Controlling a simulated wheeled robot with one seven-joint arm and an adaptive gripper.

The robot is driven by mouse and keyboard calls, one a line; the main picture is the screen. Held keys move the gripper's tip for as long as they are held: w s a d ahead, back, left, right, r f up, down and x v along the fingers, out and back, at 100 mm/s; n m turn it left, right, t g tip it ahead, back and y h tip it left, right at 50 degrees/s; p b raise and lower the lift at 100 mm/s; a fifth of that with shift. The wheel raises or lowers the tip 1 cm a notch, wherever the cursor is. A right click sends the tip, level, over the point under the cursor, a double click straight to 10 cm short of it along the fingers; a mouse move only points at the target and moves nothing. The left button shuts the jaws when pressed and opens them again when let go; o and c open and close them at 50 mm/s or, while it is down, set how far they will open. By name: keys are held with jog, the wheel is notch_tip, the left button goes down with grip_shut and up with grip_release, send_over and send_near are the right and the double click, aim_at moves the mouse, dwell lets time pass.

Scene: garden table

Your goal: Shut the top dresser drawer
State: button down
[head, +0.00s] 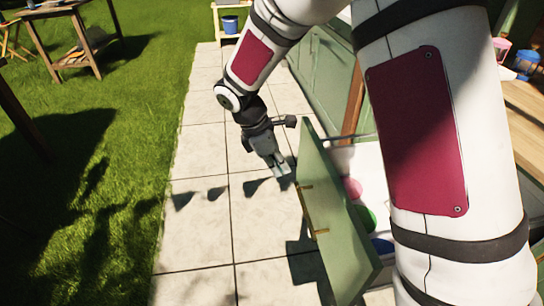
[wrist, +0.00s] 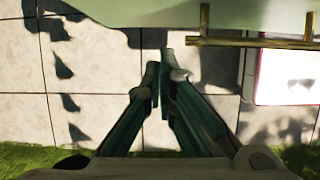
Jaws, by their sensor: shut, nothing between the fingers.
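The dresser drawer (head: 325,195) stands pulled out, its green front facing left over the paving. Round pink (head: 351,188), green (head: 366,217) and blue (head: 381,245) items show inside; my arm hides the rest. A brass handle (head: 306,187) is on the drawer's outer face; it also shows in the wrist view (wrist: 255,42). My gripper (head: 282,172) is shut and empty, pointing down just outside the drawer front, near its far end. In the wrist view my gripper (wrist: 165,72) is just below the green drawer front (wrist: 150,14), left of the handle. I cannot tell if they touch.
The green dresser body (head: 325,65) runs along the right, largely behind my arm. Its wooden top (head: 528,120) carries small pink and blue items. Paving (head: 205,225) left of the drawer is clear. Grass and a wooden table (head: 68,12) lie further left.

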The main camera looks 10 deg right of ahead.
jog(key=shift+d+f+b, duration=0.2)
jog(key=shift+d+b, duration=0.25)
jog(key=shift+d, duration=1.7)
jog(key=d+p, duration=1.1)
jog(key=d, duration=2.8)
jog(key=shift+d+p, duration=0.3)
jog(key=shift+d, duration=0.1)
